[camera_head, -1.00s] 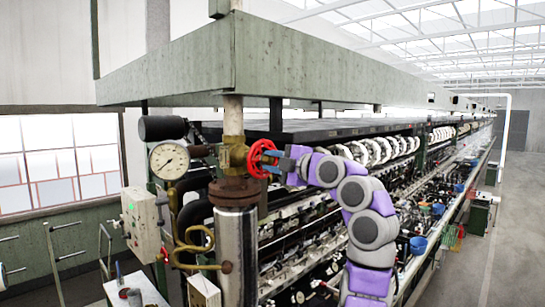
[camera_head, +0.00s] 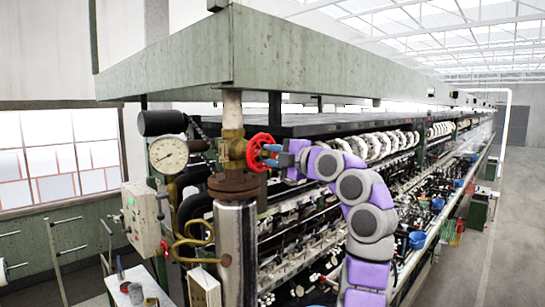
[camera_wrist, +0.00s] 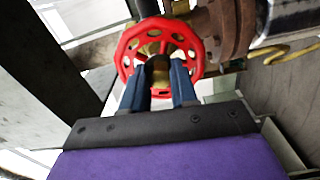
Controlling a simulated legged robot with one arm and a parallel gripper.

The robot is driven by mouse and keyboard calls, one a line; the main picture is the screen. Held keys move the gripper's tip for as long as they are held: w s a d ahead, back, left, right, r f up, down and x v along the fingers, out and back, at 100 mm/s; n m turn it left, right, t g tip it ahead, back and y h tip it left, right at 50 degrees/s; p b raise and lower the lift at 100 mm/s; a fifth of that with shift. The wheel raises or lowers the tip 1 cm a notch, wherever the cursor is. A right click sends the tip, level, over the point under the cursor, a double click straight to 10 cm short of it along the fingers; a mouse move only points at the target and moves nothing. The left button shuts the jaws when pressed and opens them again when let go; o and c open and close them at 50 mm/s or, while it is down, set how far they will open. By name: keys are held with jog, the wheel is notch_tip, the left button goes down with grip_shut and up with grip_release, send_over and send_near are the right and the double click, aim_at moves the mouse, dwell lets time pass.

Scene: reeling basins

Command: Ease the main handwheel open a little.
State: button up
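The red handwheel (camera_head: 261,151) stands on a brass valve (camera_head: 233,146) on the vertical pipe. In the wrist view the handwheel (camera_wrist: 128,50) is a round rim with holes, close ahead of my gripper. My gripper (camera_head: 270,154) is at the wheel's right side in the head view. In the wrist view its two blue fingers (camera_wrist: 159,68) are apart, with the brass-coloured hub showing in the gap between them. The fingertips overlap the lower rim in the picture; I cannot tell whether they touch it. The fingers hide part of the wheel's lower side.
A pressure gauge (camera_head: 168,155) and a grey control box (camera_head: 141,218) are left of the valve. A rusty flange (camera_head: 234,186) and shiny pipe (camera_head: 235,255) are below it. The long reeling machine (camera_head: 385,165) runs behind my arm. Open floor (camera_head: 510,240) lies at the right.

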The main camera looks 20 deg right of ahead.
jog(key=shift+w+f, duration=0.1)
jog(key=shift+f, duration=0.05)
grip_shut()
jog(key=m+b, duration=0.1)
jog(key=b, duration=0.1)
jog(key=shift+f+m+b, duration=0.2)
jog(key=shift+m+b, duration=0.15)
jog(key=shift+m, duration=0.05)
jog(key=shift+r+m+b, duration=0.1)
jog(key=shift+m+b, duration=0.3)
jog(key=shift+m, duration=0.2)
jog(key=o, duration=0.5)
grip_release()
jog(key=shift+r, duration=0.1)
jog(key=shift+o, duration=0.3)
